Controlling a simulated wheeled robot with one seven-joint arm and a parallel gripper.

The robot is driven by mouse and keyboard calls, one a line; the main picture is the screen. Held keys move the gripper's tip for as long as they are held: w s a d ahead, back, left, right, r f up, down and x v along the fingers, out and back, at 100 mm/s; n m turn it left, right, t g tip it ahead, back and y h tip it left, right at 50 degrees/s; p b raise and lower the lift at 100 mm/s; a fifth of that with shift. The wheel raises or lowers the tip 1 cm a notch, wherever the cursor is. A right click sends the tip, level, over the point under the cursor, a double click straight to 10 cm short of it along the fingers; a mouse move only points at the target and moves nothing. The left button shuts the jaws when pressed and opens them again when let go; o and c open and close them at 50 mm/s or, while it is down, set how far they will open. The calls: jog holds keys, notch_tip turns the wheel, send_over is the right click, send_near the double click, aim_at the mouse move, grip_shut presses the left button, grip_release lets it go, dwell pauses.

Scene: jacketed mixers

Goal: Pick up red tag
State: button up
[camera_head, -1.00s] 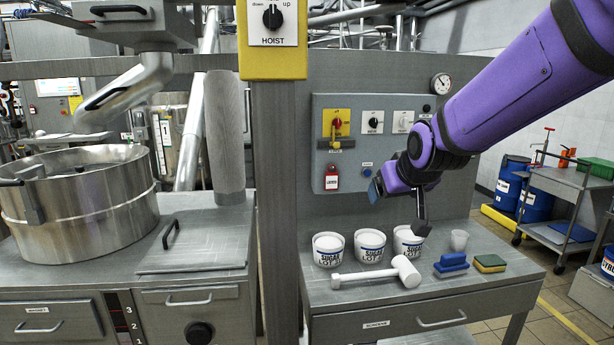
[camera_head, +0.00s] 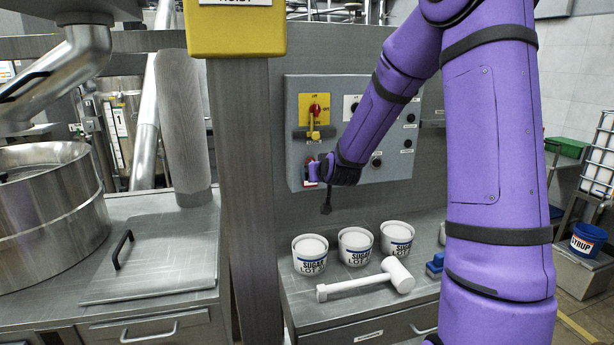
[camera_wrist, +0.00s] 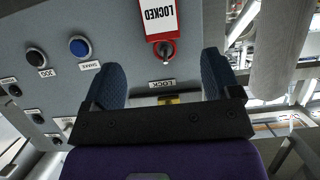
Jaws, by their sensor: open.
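The red tag (camera_wrist: 158,18) hangs on the grey control panel. In the wrist view it is a red padlock-like piece with a white label reading LOCKED, cut off by the top edge. My gripper (camera_wrist: 166,72) is open, with one dark blue finger on each side. The tag lies beyond the fingertips, roughly in line with the gap between them, and nothing is held. In the head view my gripper (camera_head: 314,171) is at the panel's lower left and mostly covers the tag; whether it touches the tag I cannot tell.
The control panel (camera_head: 345,105) carries a yellow switch (camera_head: 314,116) above the tag and several knobs. A thick steel post (camera_head: 252,190) stands close on the left.

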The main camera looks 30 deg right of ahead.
jog(key=x, duration=0.8)
jog(key=shift+r, duration=0.15)
jog(key=shift+a, duration=0.1)
jog(key=shift+c, duration=0.2)
jog(key=c, duration=1)
